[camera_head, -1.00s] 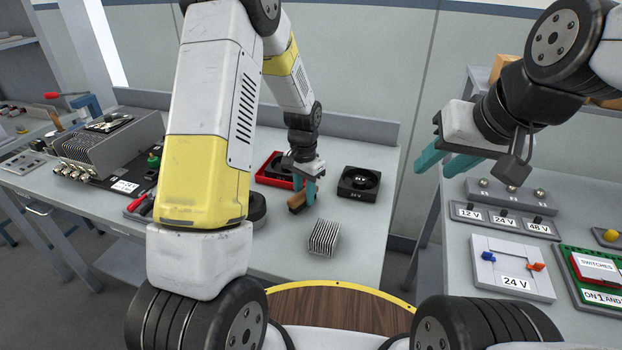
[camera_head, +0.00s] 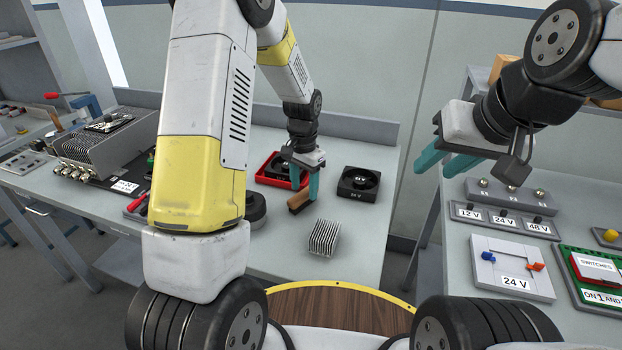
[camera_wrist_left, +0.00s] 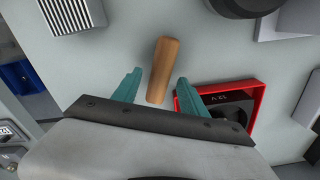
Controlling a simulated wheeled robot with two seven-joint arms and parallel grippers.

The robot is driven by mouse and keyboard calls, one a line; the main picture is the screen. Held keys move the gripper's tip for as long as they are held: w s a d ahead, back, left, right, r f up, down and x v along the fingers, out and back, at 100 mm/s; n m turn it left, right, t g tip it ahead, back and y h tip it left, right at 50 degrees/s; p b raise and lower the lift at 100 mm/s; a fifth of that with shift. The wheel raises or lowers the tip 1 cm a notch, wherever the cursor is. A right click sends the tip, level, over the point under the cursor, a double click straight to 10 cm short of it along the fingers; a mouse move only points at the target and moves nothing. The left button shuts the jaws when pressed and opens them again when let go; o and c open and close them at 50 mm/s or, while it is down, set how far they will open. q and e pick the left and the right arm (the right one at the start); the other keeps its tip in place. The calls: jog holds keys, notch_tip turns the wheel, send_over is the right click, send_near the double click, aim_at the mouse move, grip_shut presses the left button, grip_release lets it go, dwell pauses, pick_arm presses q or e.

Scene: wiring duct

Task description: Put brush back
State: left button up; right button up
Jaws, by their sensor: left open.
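The brush, seen as a short wooden block or handle (camera_head: 299,203), lies on the grey table between the fans and the finned heat sink. It also shows in the left wrist view as a wooden handle (camera_wrist_left: 164,65). My left gripper (camera_head: 304,191) is open just above the brush. In the left wrist view its teal fingers (camera_wrist_left: 159,77) stand on either side of the handle, with a gap on each side. Bristles cannot be made out. My right gripper (camera_head: 436,170) is open and empty, raised in front of the right-hand table.
A red tray (camera_head: 263,175) with a fan stands behind the brush, a black fan (camera_head: 359,183) to its right and a finned heat sink (camera_head: 324,238) in front. A dark round part (camera_head: 256,210) lies to the left. Switch panels (camera_head: 504,219) cover the right table.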

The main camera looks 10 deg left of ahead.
aim_at(304, 192)
pick_arm(q)
jog(key=s+a+r+n+t, duration=0.1)
jog(key=s+r, duration=0.2)
jog(key=r, duration=0.6)
jog(key=s+a+r+n+t, duration=0.1)
jog(key=s+r, duration=0.1)
jog(key=r, duration=0.6)
jog(key=s+r+n+t, duration=0.1)
jog(key=s+r, duration=0.1)
jog(key=s, duration=0.4)
jog(key=s+r+n+t+h, duration=0.1)
jog(key=s+r, duration=0.2)
jog(key=s, duration=0.3)
jog(key=s+a+r+n+t+h, duration=0.1)
jog(key=s+r+n+t, duration=0.1)
jog(key=s, duration=0.4)
jog(key=shift+v, duration=0.8)
jog(key=shift+w, duration=0.1)
